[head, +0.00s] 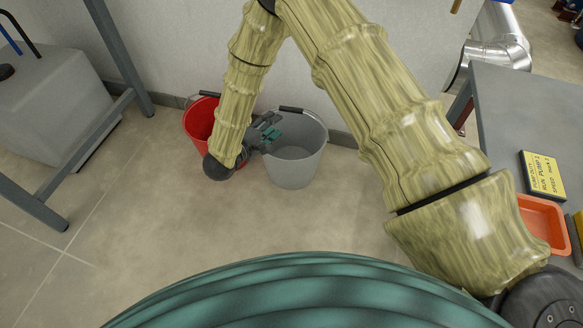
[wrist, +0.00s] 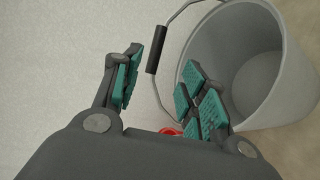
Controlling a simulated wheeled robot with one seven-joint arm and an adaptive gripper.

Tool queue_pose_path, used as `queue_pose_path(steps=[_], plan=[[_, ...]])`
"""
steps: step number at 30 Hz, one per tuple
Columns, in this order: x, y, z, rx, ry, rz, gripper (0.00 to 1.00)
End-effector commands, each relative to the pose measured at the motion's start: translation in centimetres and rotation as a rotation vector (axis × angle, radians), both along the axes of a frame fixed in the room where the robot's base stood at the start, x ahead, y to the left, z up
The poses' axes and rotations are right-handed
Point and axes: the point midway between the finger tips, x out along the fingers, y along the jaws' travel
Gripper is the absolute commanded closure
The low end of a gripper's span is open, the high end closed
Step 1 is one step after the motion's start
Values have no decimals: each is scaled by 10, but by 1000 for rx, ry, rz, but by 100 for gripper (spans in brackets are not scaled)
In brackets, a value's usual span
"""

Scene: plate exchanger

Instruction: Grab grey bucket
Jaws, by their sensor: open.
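The grey bucket (head: 295,170) stands upright on the floor near the wall. My gripper (head: 268,131) is at the left side of its rim. In the wrist view my gripper (wrist: 163,84) is open, with green finger pads. The right finger overlaps the mouth of the grey bucket (wrist: 302,70). The wire handle with its black grip (wrist: 155,49) shows between the two fingers; I cannot tell whether they touch it. In the head view the black handle grip (head: 291,109) lies at the back of the rim.
A red bucket (head: 198,119) stands just left of the grey one, partly behind my arm. A metal frame and a grey box (head: 55,110) are at the left. A table (head: 515,105) with an orange tray (head: 541,222) and a yellow sign (head: 543,176) is at the right. The floor in front is clear.

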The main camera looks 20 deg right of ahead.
Motion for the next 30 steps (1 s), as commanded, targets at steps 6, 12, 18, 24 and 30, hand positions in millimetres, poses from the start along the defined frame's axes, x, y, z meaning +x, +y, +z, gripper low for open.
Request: queue_pose_path(steps=[6, 12, 18, 24, 30], plan=[[7, -7, -4, -12, 5, -9, 57], [22, -28, -9, -11, 4, -9, 57], [34, -43, -11, -11, 5, -7, 57], [42, -54, -14, -9, 4, -9, 57], [56, -70, -14, -9, 4, -9, 57]])
